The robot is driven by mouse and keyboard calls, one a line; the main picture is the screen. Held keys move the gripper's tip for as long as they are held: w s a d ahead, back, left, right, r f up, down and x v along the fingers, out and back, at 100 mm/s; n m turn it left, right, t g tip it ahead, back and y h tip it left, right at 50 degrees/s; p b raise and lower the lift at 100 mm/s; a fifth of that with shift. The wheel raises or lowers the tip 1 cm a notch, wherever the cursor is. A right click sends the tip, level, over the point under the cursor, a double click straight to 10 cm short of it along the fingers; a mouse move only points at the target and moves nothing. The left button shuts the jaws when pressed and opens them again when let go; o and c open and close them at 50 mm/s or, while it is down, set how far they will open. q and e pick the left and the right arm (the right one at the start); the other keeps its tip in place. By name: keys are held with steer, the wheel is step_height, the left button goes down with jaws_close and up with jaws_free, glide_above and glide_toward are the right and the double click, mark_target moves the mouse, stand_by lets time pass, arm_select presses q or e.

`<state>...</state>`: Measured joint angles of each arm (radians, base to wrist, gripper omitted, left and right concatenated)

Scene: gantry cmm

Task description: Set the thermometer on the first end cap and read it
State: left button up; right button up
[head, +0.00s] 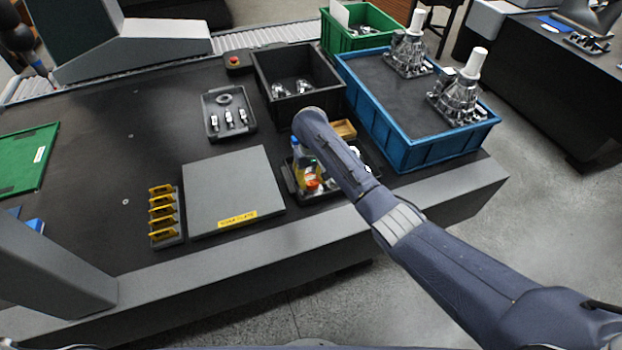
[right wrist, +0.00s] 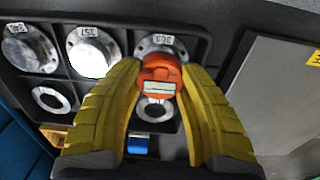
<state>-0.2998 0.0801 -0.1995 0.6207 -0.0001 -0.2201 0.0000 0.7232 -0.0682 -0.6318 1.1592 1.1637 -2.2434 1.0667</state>
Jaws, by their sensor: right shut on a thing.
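The orange thermometer (right wrist: 161,76), round with a small pale display, is held between the yellow fingers of my right gripper (right wrist: 160,85). In the head view the orange body (head: 313,184) shows below the yellow fingers (head: 306,163), over the near part of a dark tray (head: 345,190). In the right wrist view silver round end caps lie in the compartments: one at left (right wrist: 30,50), one in the middle (right wrist: 92,52) and one at right (right wrist: 160,42), partly behind the thermometer. I cannot tell whether the thermometer touches anything below. My left gripper is out of view.
A grey surface plate (head: 230,187) lies left of the tray, with a yellow-slotted rack (head: 164,215) beside it. A black bin (head: 300,100) and a blue crate (head: 420,148) with castings stand behind. A small parts tray (head: 229,112) is further back. The left tabletop is largely clear.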

mark_target(311, 179)
steer(key=shift+f, duration=0.15)
steer(key=o, duration=1.2)
steer(key=shift+c, duration=0.2)
step_height(311, 179, up, 12)
stand_by(0.3)
